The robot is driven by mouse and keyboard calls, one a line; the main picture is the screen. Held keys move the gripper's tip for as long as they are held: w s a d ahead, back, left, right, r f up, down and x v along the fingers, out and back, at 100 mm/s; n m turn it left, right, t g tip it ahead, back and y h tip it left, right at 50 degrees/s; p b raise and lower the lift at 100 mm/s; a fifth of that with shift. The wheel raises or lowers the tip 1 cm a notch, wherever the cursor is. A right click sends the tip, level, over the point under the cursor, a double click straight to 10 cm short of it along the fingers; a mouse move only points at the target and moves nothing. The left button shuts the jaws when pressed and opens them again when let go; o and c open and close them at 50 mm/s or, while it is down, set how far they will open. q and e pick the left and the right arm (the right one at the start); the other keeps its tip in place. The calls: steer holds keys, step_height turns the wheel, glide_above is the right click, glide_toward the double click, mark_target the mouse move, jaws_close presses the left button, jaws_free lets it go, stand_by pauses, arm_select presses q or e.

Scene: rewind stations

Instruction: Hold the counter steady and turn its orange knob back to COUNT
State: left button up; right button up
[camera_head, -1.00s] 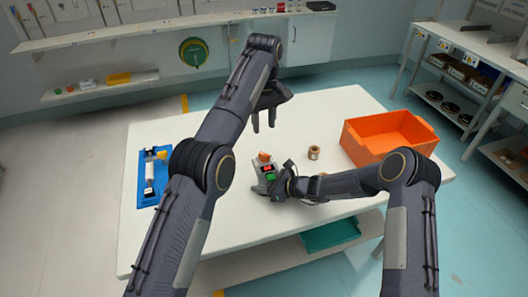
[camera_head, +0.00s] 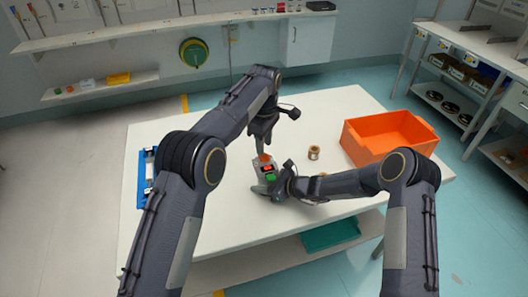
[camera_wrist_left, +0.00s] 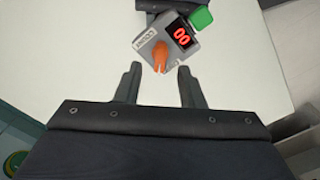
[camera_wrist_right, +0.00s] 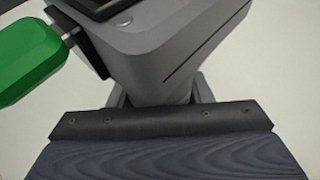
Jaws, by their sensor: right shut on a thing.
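The grey counter (camera_head: 260,177) stands on the white table, with a red lit display that reads 00 in the left wrist view (camera_wrist_left: 181,37) and a green part (camera_head: 271,178) on its side. Its orange knob (camera_wrist_left: 160,56) is on the top face near the printed word COUNT. My right gripper (camera_head: 274,187) is shut on the counter's body, which fills the right wrist view (camera_wrist_right: 150,50). My left gripper (camera_wrist_left: 158,80) is open and empty, its fingers pointing at the knob from a short distance, one finger to each side of it.
A small brown spool (camera_head: 314,153) stands right of the counter. An orange bin (camera_head: 362,150) is on the table's right. A blue fixture (camera_head: 141,180) at the left is partly hidden by my left arm. The table between counter and bin is mostly clear.

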mark_target(264, 157)
arm_select(q)
steer(key=shift+f, duration=2.1)
steer(key=shift+c, duration=0.3)
jaws_close()
